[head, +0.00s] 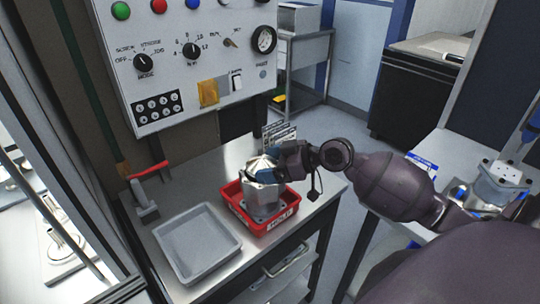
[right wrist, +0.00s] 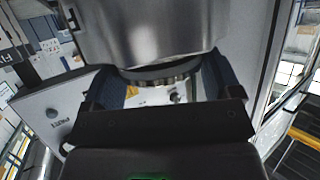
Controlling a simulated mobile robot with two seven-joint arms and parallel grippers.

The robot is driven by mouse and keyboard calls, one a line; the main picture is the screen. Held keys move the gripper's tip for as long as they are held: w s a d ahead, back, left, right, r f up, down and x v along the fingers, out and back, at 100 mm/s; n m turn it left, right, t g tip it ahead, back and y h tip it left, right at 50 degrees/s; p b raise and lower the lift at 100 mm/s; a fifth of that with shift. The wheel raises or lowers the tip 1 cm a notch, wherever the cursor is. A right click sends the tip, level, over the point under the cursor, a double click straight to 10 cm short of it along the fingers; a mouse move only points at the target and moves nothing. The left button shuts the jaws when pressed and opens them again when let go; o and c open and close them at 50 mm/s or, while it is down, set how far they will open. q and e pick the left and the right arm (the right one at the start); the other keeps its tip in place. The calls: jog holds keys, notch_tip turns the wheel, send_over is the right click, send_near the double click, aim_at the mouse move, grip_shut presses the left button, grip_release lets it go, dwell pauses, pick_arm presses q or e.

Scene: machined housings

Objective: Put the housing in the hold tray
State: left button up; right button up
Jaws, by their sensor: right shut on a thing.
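The housing (head: 262,192) is a silvery machined metal part at the red hold tray (head: 278,222), which is lettered HOLD on its front. My right gripper (head: 262,176) is shut on the housing's upper part, its blue-padded fingers on either side. The housing looks upright, with its lower end within the tray's outline; I cannot tell whether it touches the tray floor. In the right wrist view the housing's shiny curved body (right wrist: 145,35) fills the top, between the fingers (right wrist: 168,80). My left gripper is out of view.
An empty grey tray (head: 197,247) lies left of the red tray on the steel bench (head: 205,178). A red-handled device (head: 148,192) stands at the bench's left. A control panel (head: 195,60) hangs behind. Another metal part (head: 497,187) sits on the right-hand bench.

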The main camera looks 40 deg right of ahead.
dwell(0.3)
jog(key=o, duration=1.4)
jog(key=shift+f, duration=0.15)
jog(key=o, duration=0.3)
